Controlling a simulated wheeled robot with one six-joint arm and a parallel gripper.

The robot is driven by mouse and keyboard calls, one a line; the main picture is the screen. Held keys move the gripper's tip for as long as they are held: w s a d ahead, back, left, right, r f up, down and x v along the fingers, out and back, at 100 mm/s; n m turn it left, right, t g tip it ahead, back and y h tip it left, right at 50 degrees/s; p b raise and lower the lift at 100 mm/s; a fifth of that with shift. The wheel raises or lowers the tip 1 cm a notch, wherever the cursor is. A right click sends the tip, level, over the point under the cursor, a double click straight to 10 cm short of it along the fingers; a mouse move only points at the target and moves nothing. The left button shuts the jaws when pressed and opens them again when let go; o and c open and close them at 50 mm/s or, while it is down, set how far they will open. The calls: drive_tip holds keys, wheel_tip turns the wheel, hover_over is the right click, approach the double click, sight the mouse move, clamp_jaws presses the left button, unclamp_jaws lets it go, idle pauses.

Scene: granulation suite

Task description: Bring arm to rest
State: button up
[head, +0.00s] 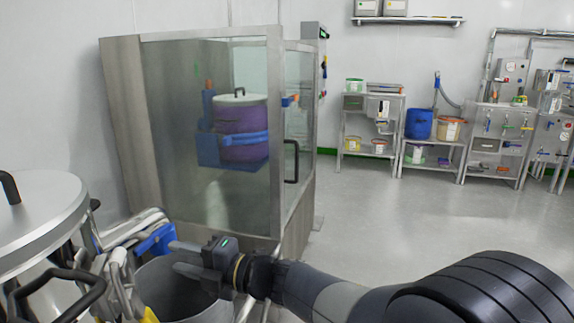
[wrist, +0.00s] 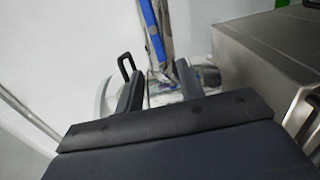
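My gripper (head: 180,257) is at the lower left of the head view, at the end of my arm, which comes in from the lower right. Its two fingers stand apart with a gap between them, and I see nothing held. It hovers over or just in front of a grey open-topped bin (head: 165,283). In the wrist view the two dark fingers (wrist: 157,90) also stand apart. A blue-edged pale item (wrist: 153,32) shows beyond them; I cannot tell its distance.
A glass-walled steel booth (head: 180,110) with a purple drum (head: 240,145) inside stands just behind my gripper. A metal-lidded vessel (head: 45,205) and bundled pale items (head: 115,275) crowd the left. Shelving with a blue tub (head: 419,124) stands far back. The floor (head: 400,215) at middle right is clear.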

sight(142, 243)
drive_tip(key=b+x, duration=0.3)
drive_tip(key=x, duration=0.7)
drive_tip(key=shift+a+f, duration=0.15)
drive_tip(key=shift+a, duration=0.1)
drive_tip(key=shift+d+r+m+p, duration=0.15)
drive_tip(key=shift+r+m+p, duration=0.35)
drive_tip(key=shift+p, duration=0.25)
drive_tip(key=shift+w+r+m+p, duration=0.1)
drive_tip(key=shift+r+m+p, duration=0.1)
drive_tip(key=shift+m+p, duration=0.7)
drive_tip(key=shift+m, duration=0.4)
drive_tip(key=shift+d+f, duration=0.15)
